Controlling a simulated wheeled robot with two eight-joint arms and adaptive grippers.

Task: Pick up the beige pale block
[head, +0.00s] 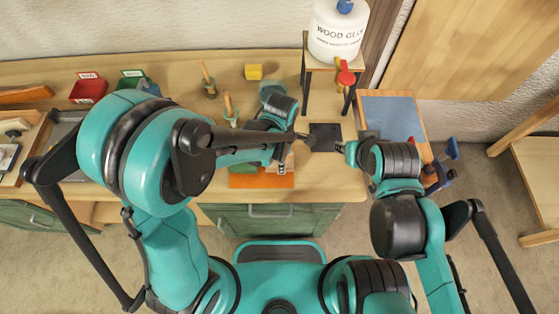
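I cannot make out a clearly beige pale block in the head view; my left arm covers part of the bench where one could lie. A small pale patch (289,163) shows at the edge of the orange piece (262,181), partly behind my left arm, and I cannot tell what it is. My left gripper (304,139) is over the bench beside the dark square pad (325,137); its fingers are too small to read. My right gripper (346,149) is just right of that pad, and its fingers are also unclear.
A yellow block (254,72) stands at the back. A wood glue bottle (338,32) stands on a raised stand. Red (88,91) and green (133,83) bins are at the left. A blue-grey board (391,117) is at the right. The bench's front edge (330,193) is near.

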